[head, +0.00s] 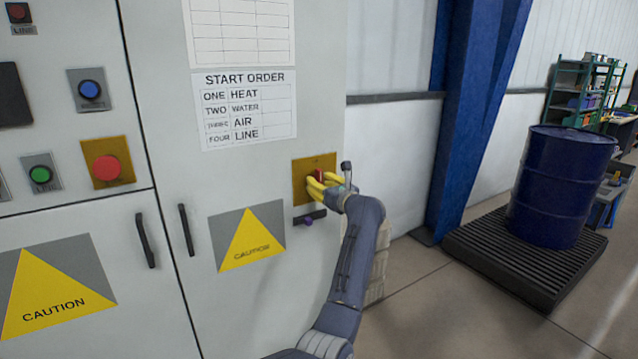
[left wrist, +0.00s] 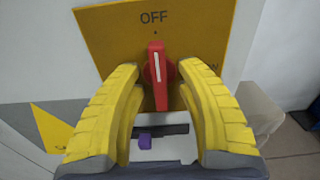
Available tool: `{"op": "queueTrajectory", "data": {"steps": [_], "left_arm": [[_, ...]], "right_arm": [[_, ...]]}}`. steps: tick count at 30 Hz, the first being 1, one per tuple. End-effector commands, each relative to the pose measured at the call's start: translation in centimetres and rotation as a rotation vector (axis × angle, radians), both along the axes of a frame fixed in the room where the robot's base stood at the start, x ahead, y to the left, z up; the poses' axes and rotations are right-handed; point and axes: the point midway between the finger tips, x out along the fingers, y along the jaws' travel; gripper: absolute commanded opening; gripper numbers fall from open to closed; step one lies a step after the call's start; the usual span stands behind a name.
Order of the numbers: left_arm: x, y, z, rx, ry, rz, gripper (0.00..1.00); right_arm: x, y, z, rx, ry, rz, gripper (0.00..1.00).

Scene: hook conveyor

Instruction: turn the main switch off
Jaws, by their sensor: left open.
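The main switch is a red handle (left wrist: 157,75) on a yellow plate (left wrist: 205,28) on the grey cabinet. In the left wrist view the handle stands nearly upright, with its white line pointing up towards the word OFF. The ON label at the right is partly hidden by a finger. My left gripper (left wrist: 160,82) is open, with one yellow finger on each side of the handle; I cannot tell whether either touches it. In the head view my left gripper (head: 318,184) is at the plate (head: 301,172) and hides part of the handle (head: 319,175). My right gripper is not in view.
A purple knob on a dark slot (head: 309,220) sits just below the plate. A START ORDER sheet (head: 245,110) hangs upper left, with buttons and a red knob (head: 106,168) further left. A blue barrel (head: 558,190) stands on a black pallet at the right.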

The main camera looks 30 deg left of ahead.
Motion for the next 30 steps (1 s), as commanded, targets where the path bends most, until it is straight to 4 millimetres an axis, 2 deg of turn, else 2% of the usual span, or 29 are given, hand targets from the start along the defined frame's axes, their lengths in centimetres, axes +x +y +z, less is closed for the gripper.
{"op": "queueTrajectory", "data": {"steps": [12, 18, 24, 30], "left_arm": [[-3.1, -6.1, 0.0, 0.0, -0.001, -0.002, 0.36], [-4.3, -8.5, 0.0, -0.001, 0.0, -0.001, 0.36], [-5.0, -9.8, 0.1, 0.0, -0.001, 0.0, 0.36], [-5.2, -10.2, 0.1, 0.0, -0.002, 0.0, 0.36]], "right_arm": [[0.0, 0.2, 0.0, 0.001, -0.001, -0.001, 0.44], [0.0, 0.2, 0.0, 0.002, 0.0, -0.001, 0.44], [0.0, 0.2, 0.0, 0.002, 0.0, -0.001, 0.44], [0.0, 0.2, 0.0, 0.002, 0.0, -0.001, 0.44]]}}
